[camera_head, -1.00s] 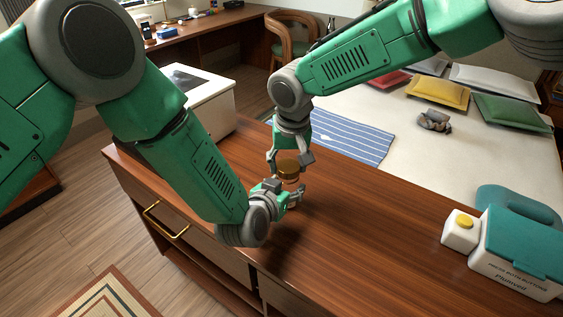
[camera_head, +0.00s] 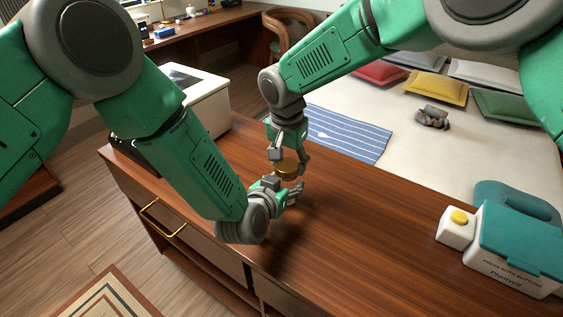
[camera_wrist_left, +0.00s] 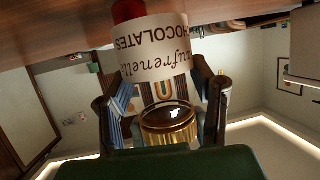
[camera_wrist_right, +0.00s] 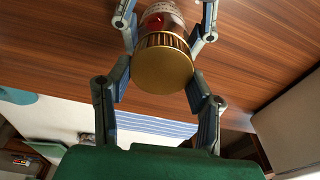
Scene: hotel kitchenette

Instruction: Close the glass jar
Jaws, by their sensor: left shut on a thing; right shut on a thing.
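The glass jar shows in the left wrist view with its printed "Chocolates" label (camera_wrist_left: 155,48) upside down in the picture. Red contents show through its glass in the right wrist view (camera_wrist_right: 162,22). The round gold lid (camera_head: 287,170) is at the top of the jar, and its flat top and ridged side show in the right wrist view (camera_wrist_right: 162,68). My left gripper (camera_head: 290,194) is shut on the jar, low near the counter. My right gripper (camera_head: 290,156) is shut on the lid from above. I cannot tell whether the lid is fully seated.
The wooden counter (camera_head: 360,220) is clear around the jar. A white and teal container (camera_head: 515,250) and a small white box with a yellow top (camera_head: 457,228) stand at the right. A white box (camera_head: 195,100) stands behind my left arm. A bed lies beyond.

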